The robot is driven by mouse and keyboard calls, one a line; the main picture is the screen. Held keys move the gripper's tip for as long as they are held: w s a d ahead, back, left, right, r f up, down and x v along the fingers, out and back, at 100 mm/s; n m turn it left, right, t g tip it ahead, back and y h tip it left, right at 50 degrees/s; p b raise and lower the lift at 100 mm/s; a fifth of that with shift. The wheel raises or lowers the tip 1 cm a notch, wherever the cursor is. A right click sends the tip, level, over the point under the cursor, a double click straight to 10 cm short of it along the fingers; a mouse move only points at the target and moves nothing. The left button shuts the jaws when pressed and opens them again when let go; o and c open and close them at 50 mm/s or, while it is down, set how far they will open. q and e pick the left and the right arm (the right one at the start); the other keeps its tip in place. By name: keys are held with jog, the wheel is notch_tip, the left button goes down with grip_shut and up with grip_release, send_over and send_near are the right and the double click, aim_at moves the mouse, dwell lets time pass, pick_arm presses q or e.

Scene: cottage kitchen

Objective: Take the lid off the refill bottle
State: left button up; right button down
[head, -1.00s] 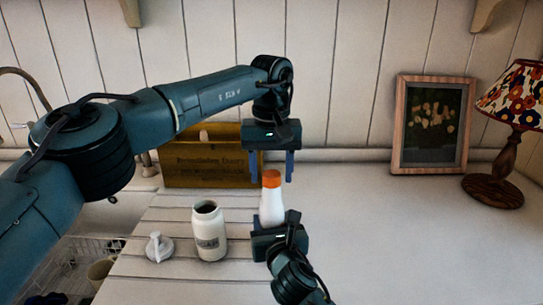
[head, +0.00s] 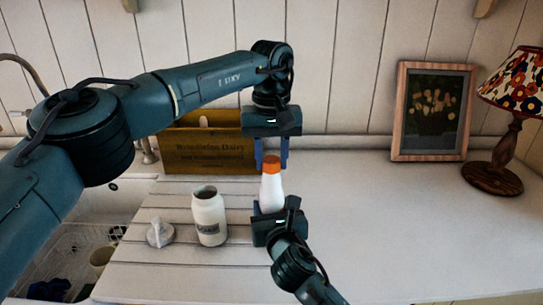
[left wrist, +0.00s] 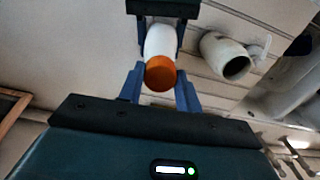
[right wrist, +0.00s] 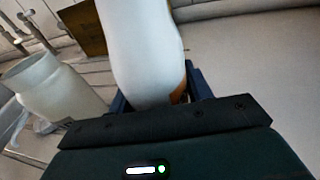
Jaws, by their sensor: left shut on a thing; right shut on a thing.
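The refill bottle (head: 271,193) is white with an orange lid (head: 271,166) and stands upright on the counter. The lid also shows in the left wrist view (left wrist: 160,74). My left gripper (head: 271,158) comes from above and is shut on the orange lid, one finger on each side. My right gripper (head: 271,208) is shut on the white body of the bottle from the front.
An open white labelled jar (head: 209,220) stands left of the bottle, with a pale lid (head: 160,233) beside it. A wooden crate (head: 190,155) is behind. A framed picture (head: 432,112) and a lamp (head: 497,178) stand right. The counter's right side is clear.

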pick_arm(q)
jog(key=n, duration=0.7)
jog(key=shift+n, duration=0.3)
jog(key=n, duration=1.4)
jog(key=shift+n, duration=0.3)
jog(key=n, duration=1.2)
jog(key=shift+n, duration=0.3)
jog(key=n, duration=0.6)
jog(key=shift+r, duration=0.1)
jog(key=n, duration=0.6)
jog(key=shift+n, duration=0.3)
jog(key=n, duration=0.6)
